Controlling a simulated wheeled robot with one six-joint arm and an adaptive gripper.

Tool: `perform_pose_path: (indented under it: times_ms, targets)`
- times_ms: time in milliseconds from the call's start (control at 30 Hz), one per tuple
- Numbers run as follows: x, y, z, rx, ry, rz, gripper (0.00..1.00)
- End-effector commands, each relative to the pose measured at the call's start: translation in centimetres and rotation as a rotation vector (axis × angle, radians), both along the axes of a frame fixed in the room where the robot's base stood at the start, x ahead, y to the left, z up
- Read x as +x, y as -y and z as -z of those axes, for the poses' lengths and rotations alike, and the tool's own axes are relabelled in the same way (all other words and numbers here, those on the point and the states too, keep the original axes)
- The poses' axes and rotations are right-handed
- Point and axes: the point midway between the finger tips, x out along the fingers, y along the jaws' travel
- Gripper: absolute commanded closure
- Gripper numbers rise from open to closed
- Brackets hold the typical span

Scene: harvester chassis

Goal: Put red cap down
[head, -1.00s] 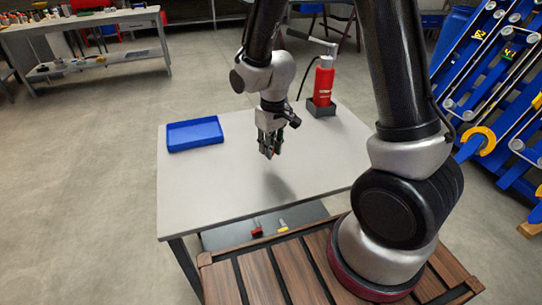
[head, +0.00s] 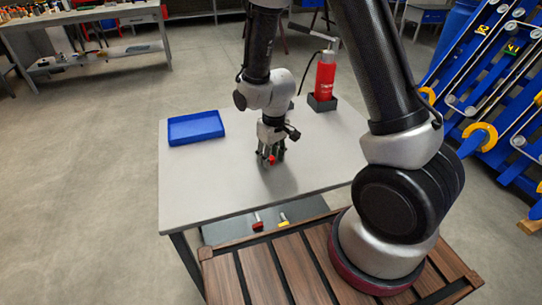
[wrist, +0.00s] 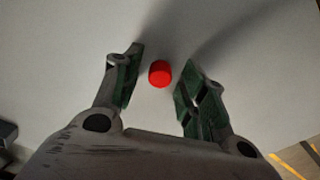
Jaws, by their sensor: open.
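The small round red cap (wrist: 160,73) shows between the two fingers in the wrist view, with a gap on either side of it. It appears to rest on the grey table (head: 215,180). In the head view, the cap (head: 272,160) is a small red spot at my gripper's fingertips. The exact height of the fingertips above the table is hard to tell.
A blue tray (head: 196,128) lies at the table's back left. A red bottle-like tool (head: 325,78) stands in a dark holder (head: 322,104) at the back right. Tools with red and yellow ends lie on a lower shelf (head: 235,230). The table's front left is clear.

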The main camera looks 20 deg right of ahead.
Motion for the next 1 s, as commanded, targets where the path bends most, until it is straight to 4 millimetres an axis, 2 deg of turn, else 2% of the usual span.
perform_pose_path:
  times_ms: [167,267,500,700,1000]
  targets:
    - [0.0,0.0,-0.5,0.000,0.001,0.000,0.58]
    - [0.0,0.0,-1.9,0.002,0.004,0.000,0.58]
    - [-0.3,0.2,-7.3,0.002,0.007,0.000,0.58]
    - [-0.6,0.3,-10.7,0.001,0.004,0.000,0.58]
    - [-0.9,0.7,-12.5,0.001,0.006,0.006,0.58]
